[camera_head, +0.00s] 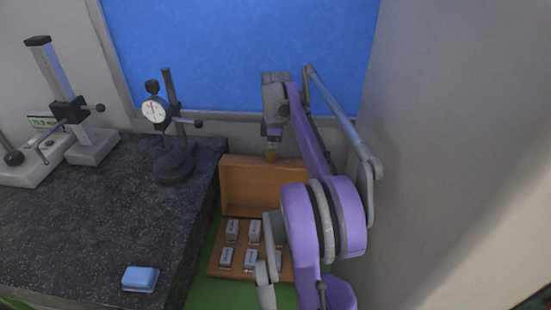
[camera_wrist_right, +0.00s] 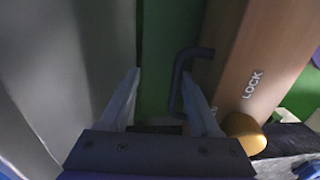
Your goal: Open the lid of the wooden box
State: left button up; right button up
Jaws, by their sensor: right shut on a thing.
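The wooden box (camera_head: 214,268) stands on a green surface in the head view, behind my right arm. Its lid (camera_head: 240,188) is raised and stands about upright at the back, with its inner face showing. Several small grey blocks (camera_head: 232,229) sit inside the box. My right gripper (camera_wrist_right: 160,78) is at the lid's far side, shut on the dark handle (camera_wrist_right: 176,82); the handle lies by the right finger. The wrist view shows the lid's outer face with the word LOCK and a brass knob (camera_wrist_right: 244,132). My left gripper is out of view.
A dark stone table (camera_head: 90,215) lies left of the box, with a dial gauge stand (camera_head: 174,160), a second stand (camera_head: 92,145) and a blue block (camera_head: 140,278). A grey wall (camera_head: 455,150) rises close on the right.

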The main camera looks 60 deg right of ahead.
jog(key=shift+w+d, duration=0.1)
jog(key=shift+d, duration=0.05)
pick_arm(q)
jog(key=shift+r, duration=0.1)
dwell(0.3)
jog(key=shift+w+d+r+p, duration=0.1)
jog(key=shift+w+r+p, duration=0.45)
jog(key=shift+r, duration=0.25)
pick_arm(e)
notch_tip(320, 180, up, 11)
jog(key=shift+w+d, duration=0.15)
jog(key=shift+d, duration=0.1)
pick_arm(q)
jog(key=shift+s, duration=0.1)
pick_arm(e)
jog(key=shift+f, duration=0.1)
